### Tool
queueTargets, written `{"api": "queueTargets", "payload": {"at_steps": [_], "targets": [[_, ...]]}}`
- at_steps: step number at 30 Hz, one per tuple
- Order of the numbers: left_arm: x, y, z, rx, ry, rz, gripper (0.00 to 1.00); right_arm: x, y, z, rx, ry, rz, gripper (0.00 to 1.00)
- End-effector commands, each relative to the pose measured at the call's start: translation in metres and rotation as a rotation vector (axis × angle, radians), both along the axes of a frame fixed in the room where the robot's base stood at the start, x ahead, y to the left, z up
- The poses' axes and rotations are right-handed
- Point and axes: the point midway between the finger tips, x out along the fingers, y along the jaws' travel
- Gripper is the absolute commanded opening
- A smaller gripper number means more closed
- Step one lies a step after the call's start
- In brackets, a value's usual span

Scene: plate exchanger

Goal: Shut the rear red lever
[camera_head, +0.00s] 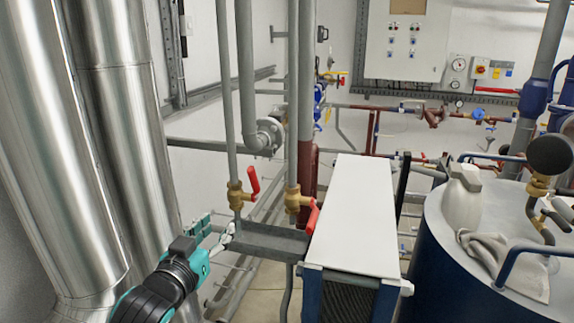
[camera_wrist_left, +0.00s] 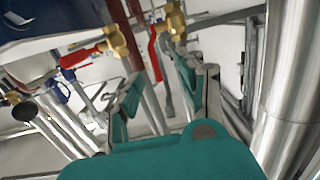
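Two red-handled brass valves sit on vertical grey pipes. The left one, apparently the farther, has a red lever (camera_head: 253,181) standing up and slightly tilted beside its brass body (camera_head: 236,196). The nearer valve's red lever (camera_head: 313,217) slants beside its body (camera_head: 294,199), close to the white-topped unit. My left gripper (camera_head: 219,231) is open and empty, below and left of the left valve, apart from its lever. In the left wrist view the left gripper (camera_wrist_left: 160,76) has its fingers spread; one red lever (camera_wrist_left: 155,55) shows between them, the other (camera_wrist_left: 80,57) farther left. My right gripper is not in view.
A grey metal ledge (camera_head: 266,241) lies just right of my left gripper, under the valves. The white-topped unit (camera_head: 352,215) stands to the right. Large shiny pipes (camera_head: 115,130) fill the left side. A blue tank (camera_head: 440,270) with a bottle and cloth stands at far right.

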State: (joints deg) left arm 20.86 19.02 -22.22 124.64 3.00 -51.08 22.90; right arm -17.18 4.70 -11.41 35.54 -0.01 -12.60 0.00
Motion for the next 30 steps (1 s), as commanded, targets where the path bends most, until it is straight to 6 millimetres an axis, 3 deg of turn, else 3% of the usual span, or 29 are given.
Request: {"api": "queueTargets", "payload": {"at_steps": [1, 3, 8, 17, 30], "targets": [[-0.008, -0.003, 0.02, -0.004, -0.029, -0.011, 0.39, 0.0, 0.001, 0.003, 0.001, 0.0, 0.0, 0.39], [-0.014, -0.006, 0.034, -0.011, -0.049, -0.02, 0.39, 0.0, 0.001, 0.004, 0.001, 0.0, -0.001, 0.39], [-0.008, -0.01, 0.041, -0.015, -0.058, -0.023, 0.39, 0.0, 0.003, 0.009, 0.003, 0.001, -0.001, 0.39], [0.049, -0.028, 0.043, -0.014, -0.058, -0.023, 0.39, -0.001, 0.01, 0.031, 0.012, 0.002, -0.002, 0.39], [0.13, -0.055, 0.041, -0.014, -0.059, -0.023, 0.39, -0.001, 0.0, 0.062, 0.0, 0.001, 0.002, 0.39]]}}
